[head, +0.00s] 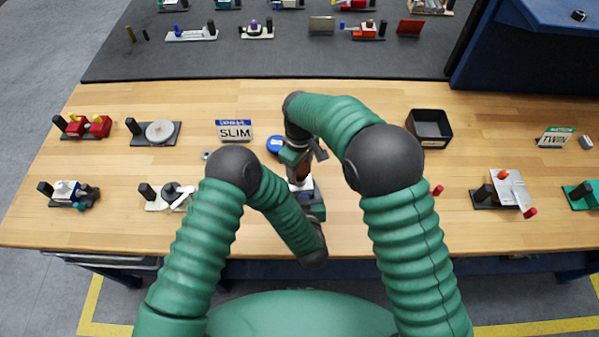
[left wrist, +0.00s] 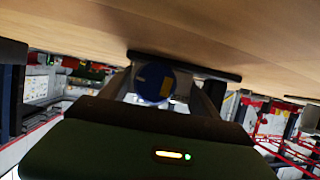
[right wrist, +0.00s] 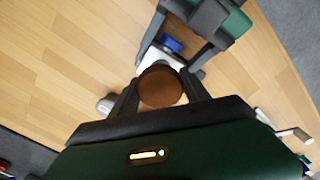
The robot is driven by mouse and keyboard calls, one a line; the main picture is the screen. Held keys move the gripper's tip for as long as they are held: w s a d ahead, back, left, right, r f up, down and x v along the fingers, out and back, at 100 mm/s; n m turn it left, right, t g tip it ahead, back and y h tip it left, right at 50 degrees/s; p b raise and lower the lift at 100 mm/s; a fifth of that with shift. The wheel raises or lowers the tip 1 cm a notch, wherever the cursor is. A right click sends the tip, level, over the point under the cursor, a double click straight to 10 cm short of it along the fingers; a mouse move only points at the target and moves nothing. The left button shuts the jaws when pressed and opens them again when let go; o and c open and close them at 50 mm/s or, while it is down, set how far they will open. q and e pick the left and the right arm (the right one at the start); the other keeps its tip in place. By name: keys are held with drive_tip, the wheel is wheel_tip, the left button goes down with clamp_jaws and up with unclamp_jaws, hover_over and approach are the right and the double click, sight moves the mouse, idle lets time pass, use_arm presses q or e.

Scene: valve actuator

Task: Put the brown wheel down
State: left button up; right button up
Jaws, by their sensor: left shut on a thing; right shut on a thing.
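The brown wheel (right wrist: 160,88) is between the fingers of my right gripper (right wrist: 158,92), which is shut on it. In the head view the brown wheel (head: 301,173) is small and partly covered by my right gripper (head: 300,168). A white and blue valve body (right wrist: 160,56) lies just beyond the wheel; I cannot tell whether they touch. My left gripper (head: 313,205) is low near the table's front edge. In the left wrist view it is shut on a blue round-ended part (left wrist: 153,83), which appears to belong to the valve body.
A blue round object (head: 275,145) lies on the wooden table close to my right gripper. A black bin (head: 430,127) stands to the right. A SLIM plate (head: 234,130) and several valve fixtures stand to the left. Bare wood shows between the bin and my right arm.

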wheel_tip(320, 180, up, 8)
drive_tip(key=shift+s+f, duration=0.1)
drive_tip(key=s+d+f+m, duration=0.3)
drive_tip(key=d, duration=0.5)
use_arm(q)
drive_tip(key=shift+d, duration=0.15)
use_arm(e)
drive_tip(key=m, duration=0.3)
approach(347, 209)
use_arm(q)
drive_tip(key=shift+a, duration=0.2)
use_arm(e)
wheel_tip(347, 209, down, 6)
drive_tip(key=shift+f, duration=0.15)
use_arm(q)
drive_tip(key=shift+d, duration=0.1)
use_arm(e)
drive_tip(key=shift+d, duration=0.1)
drive_tip(key=shift+f, duration=0.1)
drive_tip(key=o, duration=1.5)
drive_tip(key=shift+o, duration=0.2)
